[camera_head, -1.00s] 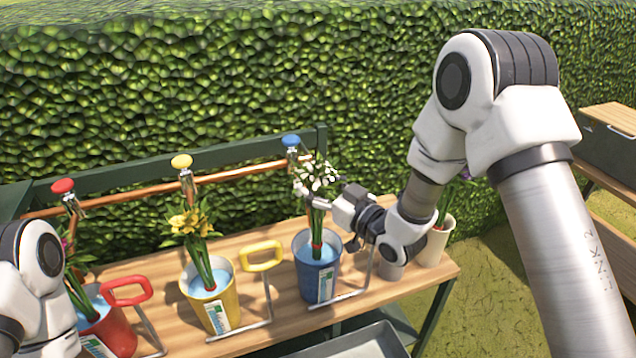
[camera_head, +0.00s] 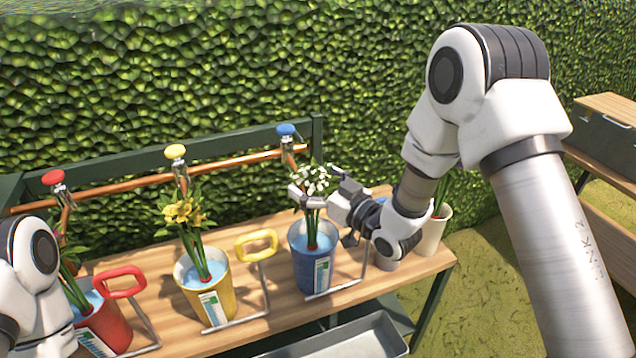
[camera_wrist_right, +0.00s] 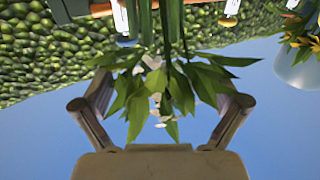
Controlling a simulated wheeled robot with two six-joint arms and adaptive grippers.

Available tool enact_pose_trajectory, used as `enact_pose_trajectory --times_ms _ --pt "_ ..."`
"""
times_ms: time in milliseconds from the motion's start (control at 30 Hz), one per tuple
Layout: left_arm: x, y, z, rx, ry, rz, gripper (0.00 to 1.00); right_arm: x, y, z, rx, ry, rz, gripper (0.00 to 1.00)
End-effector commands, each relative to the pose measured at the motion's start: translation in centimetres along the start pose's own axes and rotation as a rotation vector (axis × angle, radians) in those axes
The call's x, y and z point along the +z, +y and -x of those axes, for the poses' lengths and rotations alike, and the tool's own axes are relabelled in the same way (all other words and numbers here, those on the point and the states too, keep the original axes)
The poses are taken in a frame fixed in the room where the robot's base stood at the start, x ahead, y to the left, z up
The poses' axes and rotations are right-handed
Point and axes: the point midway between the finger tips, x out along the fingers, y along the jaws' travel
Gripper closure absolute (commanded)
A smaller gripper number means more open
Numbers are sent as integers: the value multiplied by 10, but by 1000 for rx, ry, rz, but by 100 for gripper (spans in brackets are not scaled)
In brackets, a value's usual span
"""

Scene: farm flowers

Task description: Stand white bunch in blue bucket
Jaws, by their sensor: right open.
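The white bunch (camera_head: 315,180) stands in the blue bucket (camera_head: 310,268), its green stems dipping into the bucket and a red band low on them. My right gripper (camera_head: 319,188) is open at the height of the bunch's leaves, with its fingers on either side of it. In the right wrist view, leaves and stems of the bunch (camera_wrist_right: 165,88) hang between the spread fingers (camera_wrist_right: 165,103), and some white petals show behind the leaves. Whether a finger touches the leaves I cannot tell. Part of my left arm shows at the left edge, but its gripper is out of view.
A yellow bucket (camera_head: 218,295) with yellow flowers and a red bucket (camera_head: 110,325) stand to the left on the wooden bench (camera_head: 260,222). Taps on a copper pipe (camera_head: 235,172) run behind. A pale pot (camera_head: 434,232) stands at right, and a grey tray (camera_head: 345,343) lies below.

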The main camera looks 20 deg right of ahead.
Motion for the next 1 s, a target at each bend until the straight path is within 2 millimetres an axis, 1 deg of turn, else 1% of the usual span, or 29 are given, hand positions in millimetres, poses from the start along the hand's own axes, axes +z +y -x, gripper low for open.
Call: enact_pose_trajectory --times_ms 67,167,400,533,600,700,1000 --pt "0 0 0 0 0 0 36 0 1 6 2 -1 -1 3" --pt "0 0 0 0 0 0 36 0 2 22 4 0 -4 3" --pt "0 0 0 0 0 0 36 0 2 85 7 1 -9 3" --pt "0 0 0 0 0 0 36 0 2 108 6 2 -6 3" --pt "0 0 0 0 0 0 36 0 1 115 3 2 -4 3" --pt "0 0 0 0 0 0 36 0 0 119 1 2 -1 3" --pt "0 0 0 0 0 0 36 0 0 119 0 2 0 3"
